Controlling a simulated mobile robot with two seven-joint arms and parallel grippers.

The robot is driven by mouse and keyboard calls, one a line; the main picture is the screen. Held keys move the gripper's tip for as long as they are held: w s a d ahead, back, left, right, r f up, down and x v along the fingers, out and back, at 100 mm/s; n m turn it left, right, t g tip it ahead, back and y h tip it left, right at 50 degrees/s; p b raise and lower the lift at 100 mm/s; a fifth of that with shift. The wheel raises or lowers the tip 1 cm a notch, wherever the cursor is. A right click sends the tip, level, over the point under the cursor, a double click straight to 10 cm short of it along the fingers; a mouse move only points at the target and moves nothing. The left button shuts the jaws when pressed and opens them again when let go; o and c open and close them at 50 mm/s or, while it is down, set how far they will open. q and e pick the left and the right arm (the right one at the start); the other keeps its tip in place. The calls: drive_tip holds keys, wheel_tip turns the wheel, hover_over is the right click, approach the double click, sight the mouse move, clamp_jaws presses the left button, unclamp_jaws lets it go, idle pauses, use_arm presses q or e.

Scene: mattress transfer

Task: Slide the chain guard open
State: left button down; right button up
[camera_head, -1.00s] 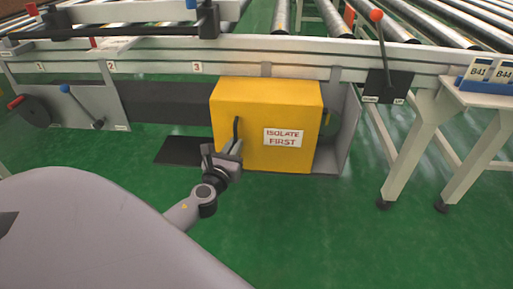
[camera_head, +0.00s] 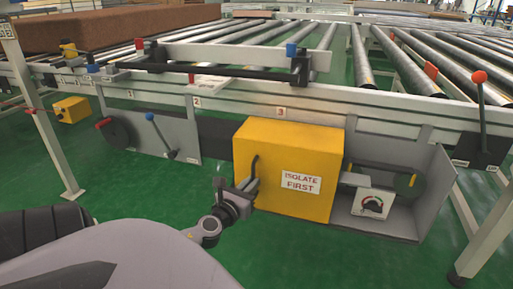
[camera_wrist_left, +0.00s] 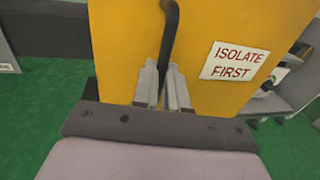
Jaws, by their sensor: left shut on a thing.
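The chain guard (camera_head: 300,150) is a yellow box with a white "ISOLATE FIRST" label, under the conveyor rail in the head view. It also fills much of the left wrist view (camera_wrist_left: 120,45). Its black handle (camera_head: 255,166) stands upright on the left of its front face. My left gripper (camera_head: 248,185) is shut on the handle's lower part; the wrist view shows the handle (camera_wrist_left: 170,40) running down between the fingers (camera_wrist_left: 163,85). To the right of the guard a grey bay shows a chain drive (camera_head: 390,181) and a white box with a dial (camera_head: 372,204). My right gripper is out of view.
The conveyor with steel rollers (camera_head: 405,60) runs above. A blue-knobbed lever (camera_head: 160,133) stands left of the guard and a red-knobbed lever (camera_head: 481,105) at the right. A brown mattress (camera_head: 110,25) lies at the back left. Green floor (camera_head: 310,255) is clear in front.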

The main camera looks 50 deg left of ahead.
use_arm(q)
drive_tip(key=shift+s+a+f, duration=0.1)
drive_tip(key=shift+s+a, duration=0.35)
drive_tip(key=shift+a, duration=0.2)
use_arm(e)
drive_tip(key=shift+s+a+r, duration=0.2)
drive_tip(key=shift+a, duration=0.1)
use_arm(q)
drive_tip(key=c, duration=1.2)
unclamp_jaws()
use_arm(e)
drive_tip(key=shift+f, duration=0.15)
use_arm(q)
drive_tip(key=shift+o, duration=0.2)
drive_tip(key=v, duration=0.7)
